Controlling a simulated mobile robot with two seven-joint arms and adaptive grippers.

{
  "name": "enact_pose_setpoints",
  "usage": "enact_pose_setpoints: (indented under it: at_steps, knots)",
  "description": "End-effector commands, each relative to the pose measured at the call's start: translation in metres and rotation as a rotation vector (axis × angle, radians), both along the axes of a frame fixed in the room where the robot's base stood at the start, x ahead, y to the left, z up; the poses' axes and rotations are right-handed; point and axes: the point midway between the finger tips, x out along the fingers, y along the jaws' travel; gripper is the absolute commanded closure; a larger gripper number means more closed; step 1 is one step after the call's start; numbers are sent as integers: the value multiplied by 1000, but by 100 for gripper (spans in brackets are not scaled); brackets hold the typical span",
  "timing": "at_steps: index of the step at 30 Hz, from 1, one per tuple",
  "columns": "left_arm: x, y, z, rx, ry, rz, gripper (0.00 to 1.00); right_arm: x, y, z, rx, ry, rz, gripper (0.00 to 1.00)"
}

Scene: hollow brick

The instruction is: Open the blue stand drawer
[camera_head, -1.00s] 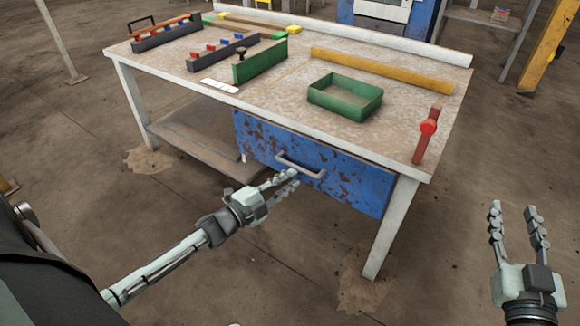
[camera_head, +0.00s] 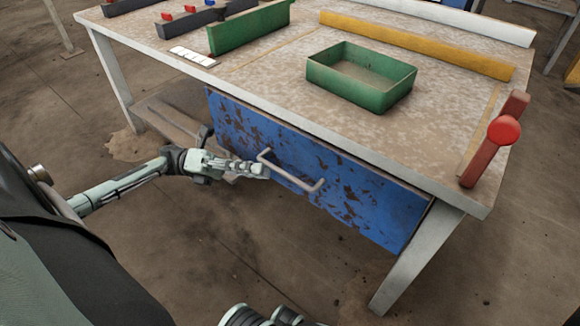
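The blue stand drawer (camera_head: 345,192) has a chipped blue front and sits under the right part of the workbench; it looks shut. Its pale bar handle (camera_head: 291,176) sticks out from the front. My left gripper (camera_head: 262,171) is at the left end of the handle, with its fingers pointing right. The fingers look close together there, but I cannot tell whether they touch the handle or how far apart they are. Only a small part of my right arm (camera_head: 258,317) shows at the bottom edge; its fingers are out of view.
The workbench top (camera_head: 270,90) carries a green open tray (camera_head: 360,78), a green upright plate (camera_head: 249,27), a yellow bar (camera_head: 415,45) and a red piece (camera_head: 493,140) at the right edge. A bench leg (camera_head: 417,262) stands right of the drawer. The floor in front is clear.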

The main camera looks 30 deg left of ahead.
Motion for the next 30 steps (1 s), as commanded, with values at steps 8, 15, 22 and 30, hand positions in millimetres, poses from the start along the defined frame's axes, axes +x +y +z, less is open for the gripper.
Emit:
enact_pose_setpoints:
  at_steps: [8, 15, 22, 30]
  knots:
    - [11, -43, 11, -4, -1, -1, 81, 0, 0, 0, 5, 8, 0, 60]
    - [16, -64, 15, -2, 0, 0, 81, 0, -1, 0, 5, 9, -1, 60]
    - [17, -65, 15, -1, 1, 1, 81, 0, -1, 0, 5, 9, -1, 60]
    - [17, -65, 15, -2, 1, 2, 100, 0, -1, 0, 5, 9, -1, 60]
